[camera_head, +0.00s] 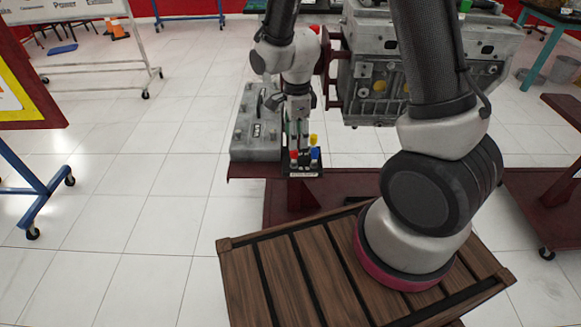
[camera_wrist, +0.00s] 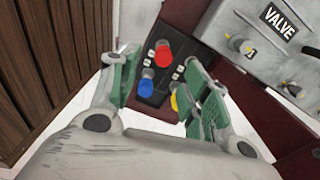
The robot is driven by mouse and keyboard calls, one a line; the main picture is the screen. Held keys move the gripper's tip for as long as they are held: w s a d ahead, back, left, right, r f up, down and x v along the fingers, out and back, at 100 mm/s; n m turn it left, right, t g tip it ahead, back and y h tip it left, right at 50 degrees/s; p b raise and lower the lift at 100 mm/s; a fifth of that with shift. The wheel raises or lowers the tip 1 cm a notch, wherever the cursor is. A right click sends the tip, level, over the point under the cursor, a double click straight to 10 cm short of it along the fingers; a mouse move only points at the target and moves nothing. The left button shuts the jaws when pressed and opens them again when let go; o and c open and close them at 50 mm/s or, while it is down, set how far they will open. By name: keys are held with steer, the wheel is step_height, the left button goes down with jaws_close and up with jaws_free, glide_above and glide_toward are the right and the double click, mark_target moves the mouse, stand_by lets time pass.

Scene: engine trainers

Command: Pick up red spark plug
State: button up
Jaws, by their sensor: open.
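The red spark plug (camera_head: 294,155) stands upright in a small black holder (camera_head: 304,174). In the wrist view the red spark plug (camera_wrist: 163,53) appears between and slightly beyond my fingertips. My gripper (camera_head: 297,132) points down above the holder; its green fingers are spread apart and hold nothing, as the wrist view of my gripper (camera_wrist: 158,62) shows. I cannot tell the exact height of the fingertips over the red plug. A blue plug (camera_wrist: 145,88) and a yellow plug (camera_wrist: 174,102), partly covered by the right finger, are close by.
A grey valve cover (camera_head: 256,140) lies left of the holder on the dark red stand (camera_head: 340,187). The engine block (camera_head: 365,85) stands to the right, close to my wrist.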

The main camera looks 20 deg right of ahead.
mark_target(294, 151)
steer(key=f, duration=0.7)
steer(key=shift+w+a, duration=0.2)
jaws_close()
